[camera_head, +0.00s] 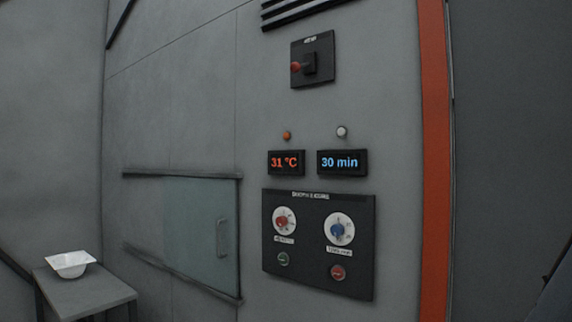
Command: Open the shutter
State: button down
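The shutter (192,228) is a pale, glassy sliding panel in the grey wall, left of the control panel. It sits between a dark upper rail (182,176) and a dark lower rail (180,272). An upright handle (222,238) is near its right edge. The panel covers the right part of the span between the rails; the left part shows a plain grey surface, and I cannot tell whether an opening lies behind the panel. My gripper is not in view.
Right of the shutter, a control panel (318,245) has two knobs and two buttons. Above are two displays (342,162) and a red switch (312,62). An orange strip (434,160) edges the wall.

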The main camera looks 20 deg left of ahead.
aim_at(200, 213)
jog(key=u, duration=1.4)
jog(key=k, duration=0.45)
jog(key=z, duration=0.5)
jog(key=i, duration=1.75)
jog(key=u, duration=0.7)
